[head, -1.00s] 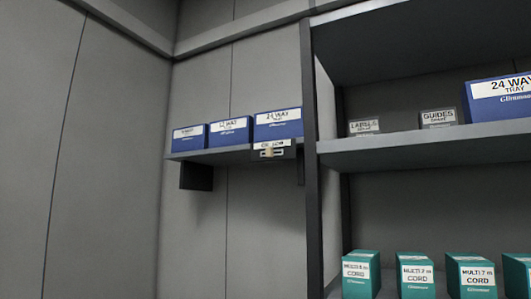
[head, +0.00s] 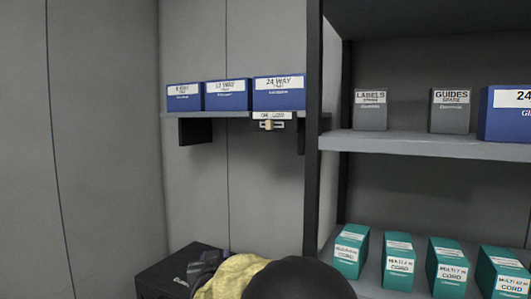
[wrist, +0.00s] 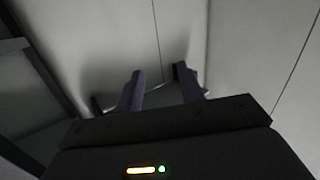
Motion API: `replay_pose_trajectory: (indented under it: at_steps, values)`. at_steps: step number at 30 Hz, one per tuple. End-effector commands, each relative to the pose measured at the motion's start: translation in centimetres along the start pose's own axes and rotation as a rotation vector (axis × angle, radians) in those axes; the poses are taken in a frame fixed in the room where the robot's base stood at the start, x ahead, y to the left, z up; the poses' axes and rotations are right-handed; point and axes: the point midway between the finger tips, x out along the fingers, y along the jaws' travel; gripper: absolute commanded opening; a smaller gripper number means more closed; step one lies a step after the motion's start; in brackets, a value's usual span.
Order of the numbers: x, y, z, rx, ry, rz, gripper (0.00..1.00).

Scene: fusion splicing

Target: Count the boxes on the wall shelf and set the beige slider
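The wall shelf (head: 228,114) is a grey board on the back wall, with three blue boxes side by side: a small box (head: 184,97) at the left, a "12 WAY" box (head: 227,94) in the middle and a larger "24 WAY" box (head: 279,92) at the right. The beige slider (head: 268,125) sits in a slotted plate (head: 288,124) under the shelf's right end, left of the slot's middle. In the wrist view my gripper (wrist: 159,73) has its two purplish fingers apart, with nothing visible between them.
A dark upright (head: 313,130) stands right of the wall shelf. The rack beside it holds grey boxes (head: 370,110) and teal cord boxes (head: 398,265). A black case (head: 172,272) is at bottom left, beside a yellow and black rounded shape (head: 240,278). The left wall is bare.

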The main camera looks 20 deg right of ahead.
Motion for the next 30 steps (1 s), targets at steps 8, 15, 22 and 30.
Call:
replay_pose_trajectory:
  at_steps: [8, 15, 22, 30]
  values:
    - [0.6, 4.0, -16.3, 0.000, 0.279, 0.301, 0.38]
    - [-1.1, 7.1, -24.4, -0.007, 0.414, 0.564, 0.38]
    - [-1.6, 7.8, -25.4, -0.010, 0.437, 0.633, 0.38]
    - [-1.6, 7.8, -25.4, -0.010, 0.437, 0.630, 0.38]
